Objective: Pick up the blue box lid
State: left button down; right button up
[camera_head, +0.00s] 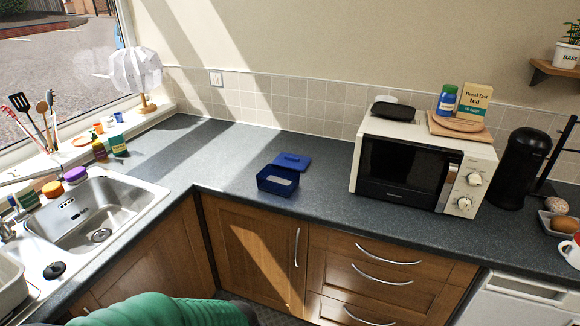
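The blue box lid (293,161) lies flat on the dark grey countertop, just behind the blue box. The blue box (277,182) is open at the top, with something pale showing inside it. The lid looks close to the box's back edge; I cannot tell whether they touch. A green ribbed shape with a dark end is at the bottom left, below the counter edge. Neither gripper's fingers can be seen.
A white microwave (420,165) stands right of the box, with a dark tray (394,111) and a wooden board on top. A sink (95,215) is at the left. The counter (215,150) around the box is clear. A tiled wall is behind.

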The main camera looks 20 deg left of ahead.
aim_at(295, 162)
jog(key=i+j+z, duration=0.15)
jog(key=j, duration=0.2)
jog(key=i+j+z, duration=0.2)
jog(key=j, duration=0.2)
jog(key=j+z, duration=0.15)
jog(key=j, duration=0.2)
